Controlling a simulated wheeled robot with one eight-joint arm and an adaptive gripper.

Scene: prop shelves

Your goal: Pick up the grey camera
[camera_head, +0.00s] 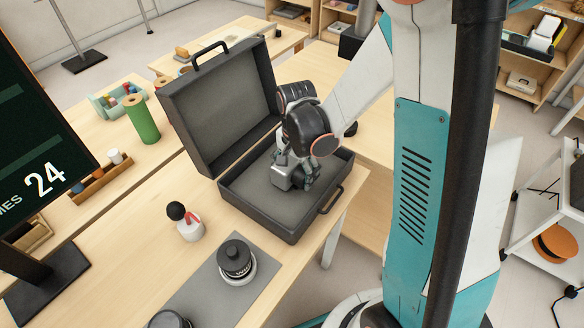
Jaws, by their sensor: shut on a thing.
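An open dark grey case (258,212) stands on the light wooden table, its lid upright at the back left. My gripper (294,183) reaches down into the case from above. It is shut on the grey camera (281,178), a small boxy light grey thing at the fingers. The arm and fingers hide part of the camera. I cannot tell whether the camera touches the case floor.
A black-lidded jar (236,262) sits on a grey mat (204,286) in front. A green cylinder (142,120) and a dark sign (38,150) stand to the left.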

